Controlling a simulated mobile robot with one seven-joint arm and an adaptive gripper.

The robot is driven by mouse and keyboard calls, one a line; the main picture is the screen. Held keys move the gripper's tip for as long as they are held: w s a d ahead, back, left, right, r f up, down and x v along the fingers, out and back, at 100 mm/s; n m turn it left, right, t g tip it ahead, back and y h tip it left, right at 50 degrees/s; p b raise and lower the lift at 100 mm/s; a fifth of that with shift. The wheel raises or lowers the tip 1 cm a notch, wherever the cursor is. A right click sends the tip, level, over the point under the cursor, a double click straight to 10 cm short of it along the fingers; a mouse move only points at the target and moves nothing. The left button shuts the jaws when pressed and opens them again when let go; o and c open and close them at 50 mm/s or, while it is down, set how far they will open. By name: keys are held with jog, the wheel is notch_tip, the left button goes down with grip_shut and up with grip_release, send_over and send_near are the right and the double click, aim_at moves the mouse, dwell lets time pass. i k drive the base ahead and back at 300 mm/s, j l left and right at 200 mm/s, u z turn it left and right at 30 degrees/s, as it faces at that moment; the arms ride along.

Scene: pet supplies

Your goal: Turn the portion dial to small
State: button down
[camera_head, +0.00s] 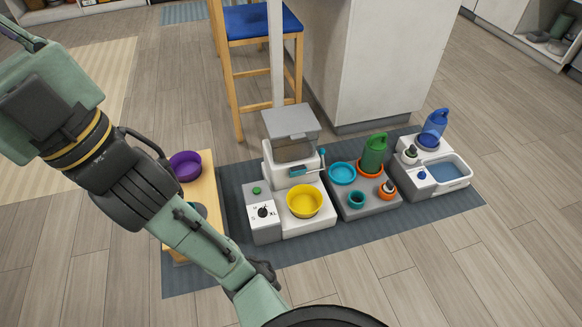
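The portion dial (263,212) is a small black knob on the pale face of a grey control box (262,232), at the front left of the pet feeder. Small letters surround the knob. An S seems to be at its left and an XL at its right, but the pointer's direction is too small to tell. A green button (256,190) is on the box behind the dial. The feeder has a clear grey-lidded hopper (292,148) and a yellow bowl (304,201). My arm crosses the left side and bottom of the view. I cannot make out my gripper's fingers.
A grey mat (340,236) lies under the feeder. A grey tray (374,209) with teal bowls and a green bottle, then a water station (440,184), stand to the right. A low wooden stand (205,172) with a purple bowl (186,166) is left. Floor in front is clear.

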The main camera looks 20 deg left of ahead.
aim_at(263, 212)
jog(key=i+j+u, duration=0.55)
jog(key=i, duration=0.25)
